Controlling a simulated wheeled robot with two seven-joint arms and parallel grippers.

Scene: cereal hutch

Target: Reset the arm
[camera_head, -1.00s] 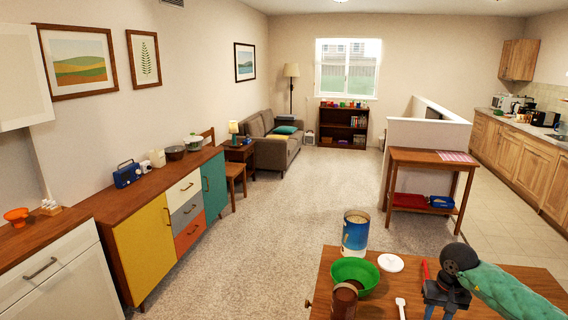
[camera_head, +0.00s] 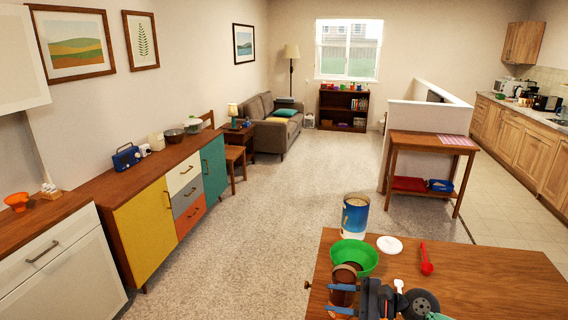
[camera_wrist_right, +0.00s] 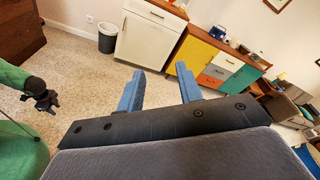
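My right gripper (camera_head: 343,299) is low over the front of the wooden table (camera_head: 480,275). Its two blue fingers are spread and point left, across the view of a brown jar (camera_head: 345,272). In the right wrist view, the same gripper (camera_wrist_right: 158,88) is open, with nothing between its fingers. At the left edge of that view is what looks like the dark end of my left arm (camera_wrist_right: 42,97), beside green links. It is too small to tell whether the left gripper is open. My left gripper does not show in the head view.
The table's right side is clear. A long sideboard (camera_head: 150,235) stands at left; open carpet lies between.

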